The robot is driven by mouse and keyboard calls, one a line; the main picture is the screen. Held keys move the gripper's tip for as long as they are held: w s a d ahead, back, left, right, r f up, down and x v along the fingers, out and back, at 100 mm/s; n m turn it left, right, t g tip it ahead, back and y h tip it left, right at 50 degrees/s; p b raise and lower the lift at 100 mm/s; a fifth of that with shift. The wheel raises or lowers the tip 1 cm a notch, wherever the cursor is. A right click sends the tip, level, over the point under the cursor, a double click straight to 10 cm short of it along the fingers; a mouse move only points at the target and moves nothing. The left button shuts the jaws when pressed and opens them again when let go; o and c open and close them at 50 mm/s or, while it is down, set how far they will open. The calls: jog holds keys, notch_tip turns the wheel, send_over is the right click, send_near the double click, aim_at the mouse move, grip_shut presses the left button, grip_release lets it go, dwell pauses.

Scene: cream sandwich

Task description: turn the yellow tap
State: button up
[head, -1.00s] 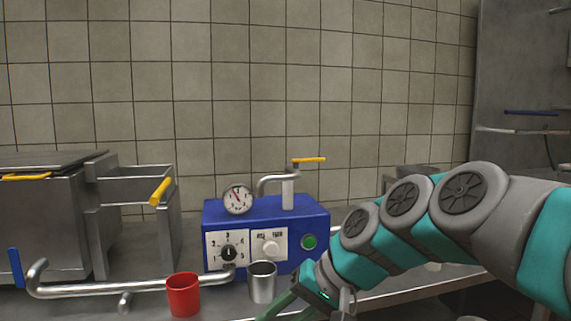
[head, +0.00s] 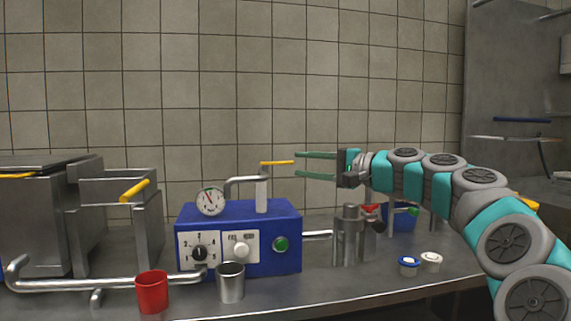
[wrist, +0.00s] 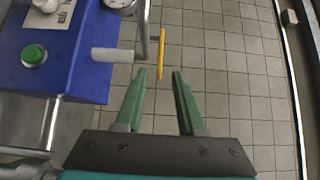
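The yellow tap (head: 277,163) is a lever on top of the metal spout post (head: 262,195) of the blue machine (head: 265,218). In the wrist view the yellow lever (wrist: 162,50) lies just ahead of the fingertips, roughly in line with the gap between them. My gripper (head: 297,165) is open and empty. Its green fingers point left at about the lever's height, with the tips close to the lever's right end. In the wrist view the gripper (wrist: 160,72) shows both fingers apart with nothing between them.
A red cup (head: 152,291) and a metal cup (head: 230,282) stand before the machine. A metal fixture (head: 350,235) stands below my gripper. Two small lidded pots (head: 409,266) are to the right. Another yellow handle (head: 134,191) is on the left.

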aim_at(285, 163)
jog(key=x, duration=0.5)
jog(key=shift+w+a, duration=0.2)
jog(key=shift+a, duration=0.1)
grip_shut()
dwell(0.3)
